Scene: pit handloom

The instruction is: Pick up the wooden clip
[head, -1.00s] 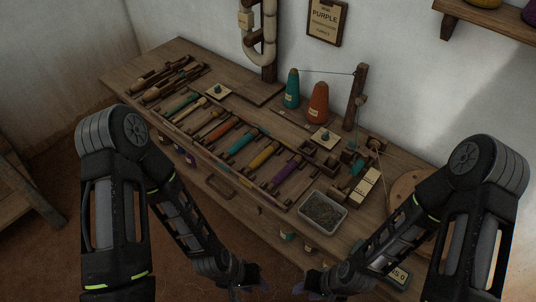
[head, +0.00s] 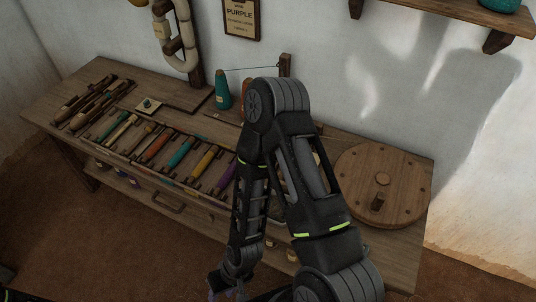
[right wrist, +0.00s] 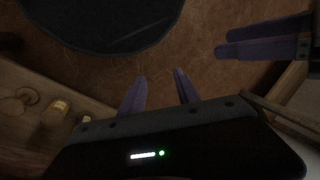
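I cannot make out a wooden clip in either view; my right arm hides part of the bench. My right gripper (right wrist: 160,92) is open in the right wrist view, its two purple fingers apart with nothing between them, over the brown floor beside the bench. In the head view it is at the bottom edge, partly cut off, in front of the bench. Purple fingers, apparently my left gripper (right wrist: 262,40), show at the right of the right wrist view, seen from the side; I cannot tell their gap.
The wooden bench (head: 411,248) holds a row of coloured bobbins, with a purple one (head: 227,174) nearest my arm. A teal cone (head: 222,91) stands behind. A round wooden disc (head: 350,180) lies at the right end. A shelf (head: 430,12) hangs above.

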